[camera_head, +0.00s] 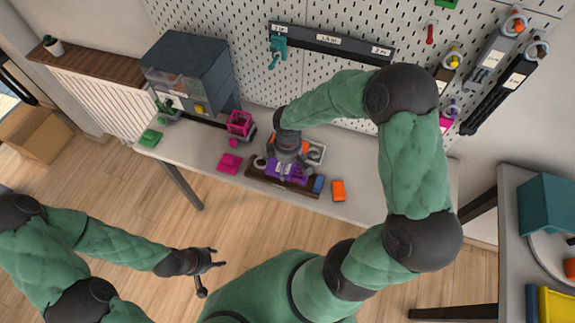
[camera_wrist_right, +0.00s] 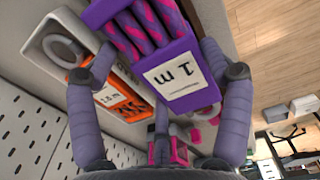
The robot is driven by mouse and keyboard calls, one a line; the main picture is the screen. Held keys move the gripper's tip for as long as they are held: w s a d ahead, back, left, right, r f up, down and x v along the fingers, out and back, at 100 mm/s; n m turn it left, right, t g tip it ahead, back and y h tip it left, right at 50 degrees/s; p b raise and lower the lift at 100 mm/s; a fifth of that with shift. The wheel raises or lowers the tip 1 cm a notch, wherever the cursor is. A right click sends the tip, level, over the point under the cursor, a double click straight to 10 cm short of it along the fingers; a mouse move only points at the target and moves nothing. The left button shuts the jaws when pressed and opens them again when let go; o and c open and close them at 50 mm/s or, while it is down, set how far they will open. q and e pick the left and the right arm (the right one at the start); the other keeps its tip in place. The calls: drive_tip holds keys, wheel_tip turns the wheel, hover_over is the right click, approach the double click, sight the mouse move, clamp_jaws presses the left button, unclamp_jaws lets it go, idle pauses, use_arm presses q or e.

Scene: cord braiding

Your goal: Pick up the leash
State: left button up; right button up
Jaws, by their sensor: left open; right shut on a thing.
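The leash is a purple bundle (camera_head: 281,173) with a braided purple and pink cord. It sits in a dark wooden holder (camera_head: 254,178) on the bench; in the right wrist view its purple band (camera_wrist_right: 187,100) has a white "1 m" label. My right gripper (camera_head: 286,161) reaches down from above; in the right wrist view its fingers (camera_wrist_right: 157,62) are on either side of the bundle and shut on it. Whether the leash is clear of the holder I cannot tell. My left gripper (camera_head: 218,263) is open and empty, low on the left, apart from the bench.
A grey tray (camera_head: 318,153) with an orange labelled item (camera_wrist_right: 125,103) is right beside the leash. Blue (camera_head: 318,184) and orange (camera_head: 338,190) blocks lie to the right. A pink open box (camera_head: 239,124) and pink mat (camera_head: 229,163) are to the left. A pegboard (camera_head: 205,38) stands behind.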

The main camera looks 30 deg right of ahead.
drive_tip(key=s+a+r+p, duration=0.4)
drive_tip(key=s+r, duration=0.5)
drive_tip(key=s, duration=0.3)
drive_tip(key=shift+s+a, duration=0.3)
drive_tip(key=shift+a, duration=0.3)
drive_tip(key=shift+w+r, duration=0.1)
drive_tip(key=shift+w, duration=0.05)
